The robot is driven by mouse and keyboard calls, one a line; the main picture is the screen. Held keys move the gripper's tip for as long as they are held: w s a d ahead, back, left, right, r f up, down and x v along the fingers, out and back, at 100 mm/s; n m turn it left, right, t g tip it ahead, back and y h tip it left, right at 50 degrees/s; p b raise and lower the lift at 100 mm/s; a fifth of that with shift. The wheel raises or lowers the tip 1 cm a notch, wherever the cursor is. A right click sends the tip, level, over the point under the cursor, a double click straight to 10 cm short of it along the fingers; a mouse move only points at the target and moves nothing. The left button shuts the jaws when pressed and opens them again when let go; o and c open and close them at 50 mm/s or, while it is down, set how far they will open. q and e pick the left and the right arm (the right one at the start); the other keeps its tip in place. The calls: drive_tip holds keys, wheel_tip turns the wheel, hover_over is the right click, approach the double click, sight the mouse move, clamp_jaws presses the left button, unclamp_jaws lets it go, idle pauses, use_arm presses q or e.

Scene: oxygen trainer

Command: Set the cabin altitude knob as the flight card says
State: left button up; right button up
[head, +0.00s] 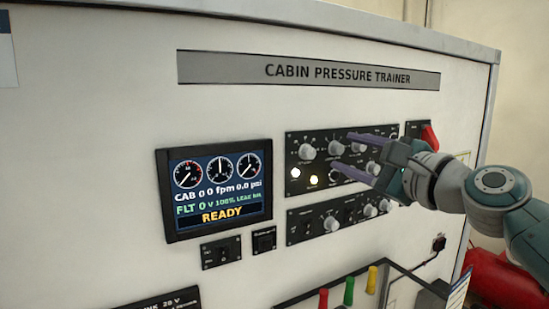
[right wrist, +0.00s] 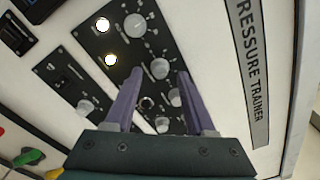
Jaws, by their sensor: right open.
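The upper control panel (head: 293,147) carries several pale round knobs; its labels are too small to read, so I cannot tell which is the cabin altitude knob. My right gripper (head: 342,149) is open, its two purple fingers pointing at this panel. In the right wrist view, one knob (right wrist: 160,68) shows between the fingertips of the gripper (right wrist: 159,75); I cannot tell whether they touch it. A larger knob (right wrist: 135,25) lies just beyond. A card (head: 458,292) at lower right is cut off and unreadable. My left gripper is not in view.
The display (head: 215,190) reads CAB 0, FLT 0 and READY. Two lamps (head: 295,173) glow on the upper panel. A lower knob panel (head: 297,226), a red guarded switch (head: 430,137) and red, green and yellow levers (head: 348,290) are nearby.

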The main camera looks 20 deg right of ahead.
drive_tip(key=s+b, duration=0.2)
drive_tip(key=s, duration=0.6)
drive_tip(key=shift+s+d, duration=0.2)
drive_tip(key=shift+s, duration=0.1)
drive_tip(key=shift+f, duration=0.1)
drive_tip(key=s+a+f+n+g+y, duration=0.1)
drive_tip(key=s+a+f+n+g, duration=0.4)
drive_tip(key=f+n, duration=0.3)
drive_tip(key=s+a+f+n+g+y, duration=0.1)
drive_tip(key=s+a+f+n+g, duration=0.3)
drive_tip(key=a+f+n, duration=0.35)
drive_tip(key=s+a+f+n+g+h, duration=0.1)
drive_tip(key=s+f+n+g, duration=0.1)
drive_tip(key=s+n, duration=0.3)
drive_tip(key=s+a+f+n+g+h, duration=0.1)
drive_tip(key=s+f+n+g, duration=0.2)
drive_tip(key=s, duration=0.6)
drive_tip(key=n, duration=0.2)
drive_tip(key=shift+s+n+g+h, duration=0.2)
drive_tip(key=shift+n+g+h, duration=0.1)
drive_tip(key=shift+n+h, duration=0.1)
